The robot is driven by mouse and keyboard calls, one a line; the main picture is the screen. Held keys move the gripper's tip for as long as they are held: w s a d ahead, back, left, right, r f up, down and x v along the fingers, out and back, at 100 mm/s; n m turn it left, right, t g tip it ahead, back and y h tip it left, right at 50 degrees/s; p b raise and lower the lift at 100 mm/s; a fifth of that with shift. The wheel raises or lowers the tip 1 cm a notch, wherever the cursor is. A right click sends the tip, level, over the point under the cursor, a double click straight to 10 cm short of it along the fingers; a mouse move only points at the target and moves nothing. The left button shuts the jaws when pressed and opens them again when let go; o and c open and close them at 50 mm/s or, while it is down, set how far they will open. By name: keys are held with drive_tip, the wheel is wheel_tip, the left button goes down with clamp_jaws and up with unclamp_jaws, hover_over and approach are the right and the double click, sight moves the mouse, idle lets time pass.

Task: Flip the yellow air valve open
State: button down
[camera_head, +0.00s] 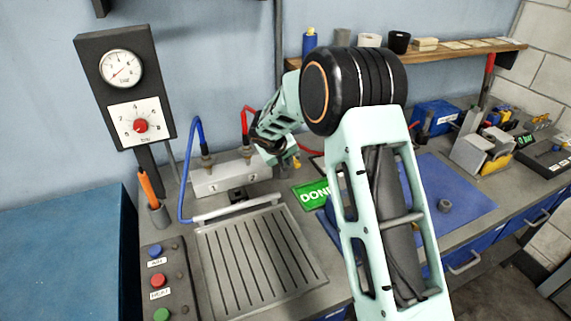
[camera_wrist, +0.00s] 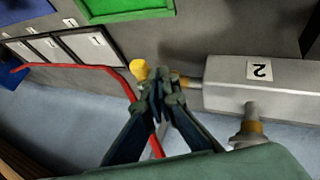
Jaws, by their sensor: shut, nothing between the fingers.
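The yellow valve handle (camera_wrist: 139,69) shows in the wrist view just left of my gripper's fingertips, at the end of a brass fitting on the grey manifold block (camera_wrist: 228,84). My gripper (camera_wrist: 160,84) is shut and empty, with its tips very close to the handle; I cannot tell whether they touch. The fingers hide part of the fitting. In the head view a small yellow piece (camera_head: 297,162) shows beside my gripper (camera_head: 286,160), at the right end of the manifold block (camera_head: 215,182).
A red hose (camera_wrist: 85,67) curves behind my fingers, and a blue hose (camera_head: 183,180) rises at the manifold's left. A green DONE plate (camera_head: 312,194) lies right of the slotted tray (camera_head: 215,250). The gauge panel (camera_head: 98,60) stands at the left.

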sight(299, 162)
drive_tip(key=shift+w+d+n+y, duration=0.15)
drive_tip(key=shift+d+n+y, duration=0.45)
drive_tip(key=shift+d+n, duration=0.4)
drive_tip(key=shift+w+d+n+y, duration=0.35)
drive_tip(key=shift+d+n+y, duration=0.45)
drive_tip(key=shift+n, duration=0.3)
drive_tip(key=shift+w+d+p, duration=0.45)
drive_tip(key=shift+w+d, duration=1.15)
drive_tip(key=shift+w, duration=0.25)
drive_tip(key=shift+w+d, duration=0.15)
drive_tip(key=shift+w, duration=0.5)
drive_tip(key=shift+w+d, duration=0.15)
drive_tip(key=shift+w, duration=0.5)
drive_tip(key=shift+w+b, duration=0.3)
drive_tip(key=shift+w, duration=0.05)
drive_tip(key=shift+w+r+t, duration=0.15)
drive_tip(key=shift+t, duration=0.15)
